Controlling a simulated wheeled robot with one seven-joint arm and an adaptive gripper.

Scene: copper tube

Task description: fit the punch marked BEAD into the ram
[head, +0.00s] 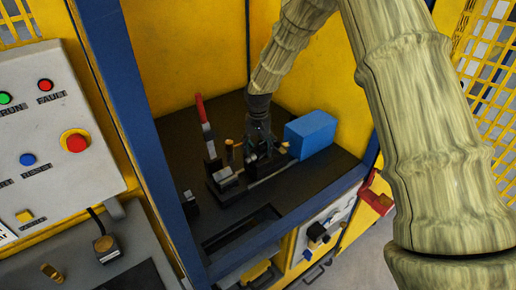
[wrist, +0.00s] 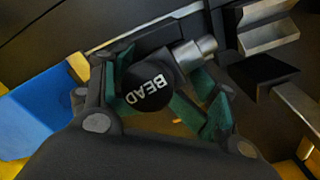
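The punch marked BEAD (wrist: 146,86) shows in the wrist view as a dark round body with white letters. A bright metal cylinder (wrist: 194,52) lies against its upper right side; it looks like the punch's shank. My gripper (wrist: 160,95) has its green-padded fingers on both sides of the dark body and appears shut on it. In the head view my gripper (head: 262,146) is low over the black bench, and the punch is too small and dark to make out there. I cannot clearly tell which part is the ram.
A blue block (head: 311,132) stands just right of my gripper. A lever with a red handle (head: 203,112) rises on the left, with a brass-coloured post (head: 230,152) beside it. A blue frame post (head: 125,110) borders the opening. A control panel (head: 55,125) is outside, left.

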